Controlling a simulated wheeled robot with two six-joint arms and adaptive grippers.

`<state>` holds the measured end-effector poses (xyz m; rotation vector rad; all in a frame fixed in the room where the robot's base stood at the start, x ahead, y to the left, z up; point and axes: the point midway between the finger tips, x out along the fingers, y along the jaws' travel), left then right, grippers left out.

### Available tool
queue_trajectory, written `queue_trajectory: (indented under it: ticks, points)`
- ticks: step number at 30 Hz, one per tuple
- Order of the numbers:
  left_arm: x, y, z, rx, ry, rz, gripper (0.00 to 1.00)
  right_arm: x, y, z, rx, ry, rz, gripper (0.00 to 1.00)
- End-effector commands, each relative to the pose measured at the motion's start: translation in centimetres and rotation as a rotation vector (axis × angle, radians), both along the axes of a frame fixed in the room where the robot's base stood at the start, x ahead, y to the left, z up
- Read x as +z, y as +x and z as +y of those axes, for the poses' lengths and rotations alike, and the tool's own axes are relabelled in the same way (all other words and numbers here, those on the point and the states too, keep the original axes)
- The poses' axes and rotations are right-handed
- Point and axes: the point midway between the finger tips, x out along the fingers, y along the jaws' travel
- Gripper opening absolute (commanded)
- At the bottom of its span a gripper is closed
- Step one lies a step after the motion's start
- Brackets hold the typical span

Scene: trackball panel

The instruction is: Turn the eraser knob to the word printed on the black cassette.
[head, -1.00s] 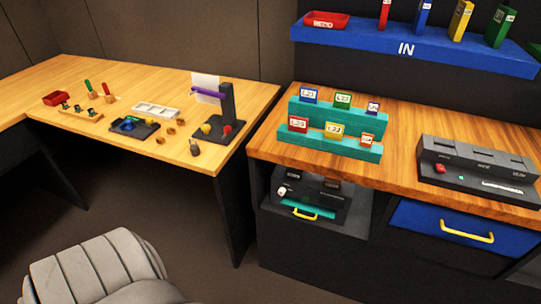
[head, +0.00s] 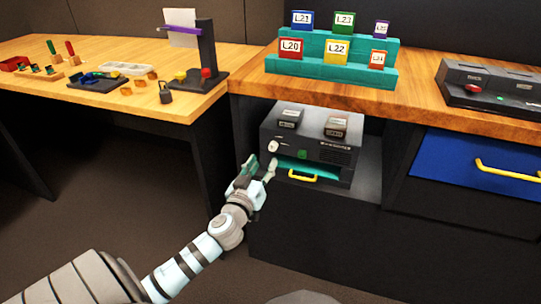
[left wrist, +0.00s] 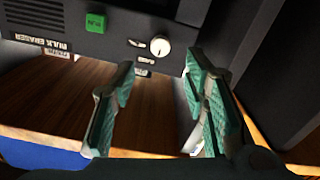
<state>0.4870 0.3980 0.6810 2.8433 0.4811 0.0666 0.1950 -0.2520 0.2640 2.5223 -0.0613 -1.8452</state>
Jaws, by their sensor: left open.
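The bulk eraser (head: 310,140) is a dark box in the cubby under the wooden counter. Its round white knob (head: 273,146) is at the left of its front. In the left wrist view, which is upside down, the knob (left wrist: 161,47) shows beyond and between the fingers, with small unreadable labels around it. Two dark cassettes lie on top, a blacker left one (head: 289,118) and a browner right one (head: 337,127); their words are too small to read. My left gripper (head: 262,167) is open and empty, just in front of and below the knob, apparently apart from it.
The eraser has a green button (head: 302,154) and a teal tray with a yellow handle (head: 303,178). The cubby wall is close to the left. A teal rack (head: 330,72) holds labelled cassettes on the counter. A blue drawer (head: 440,165) is at the right.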

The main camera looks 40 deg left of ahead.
Motion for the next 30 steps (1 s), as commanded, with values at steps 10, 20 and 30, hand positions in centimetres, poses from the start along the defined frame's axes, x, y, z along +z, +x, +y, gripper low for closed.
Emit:
queue_trajectory:
  ticks: [10,20,30]
  points:
    - [-0.1,6.6,2.3,0.000,-0.003,0.001,0.41,1.0,0.7,0.2,0.013,-0.003,0.009,0.40]
    - [-0.1,7.0,2.4,-0.001,-0.002,0.002,0.35,1.1,0.7,0.2,0.014,-0.003,0.010,0.40]
    - [-0.1,6.9,2.4,-0.001,-0.001,0.003,0.00,1.1,0.8,0.2,0.013,-0.003,0.009,0.40]
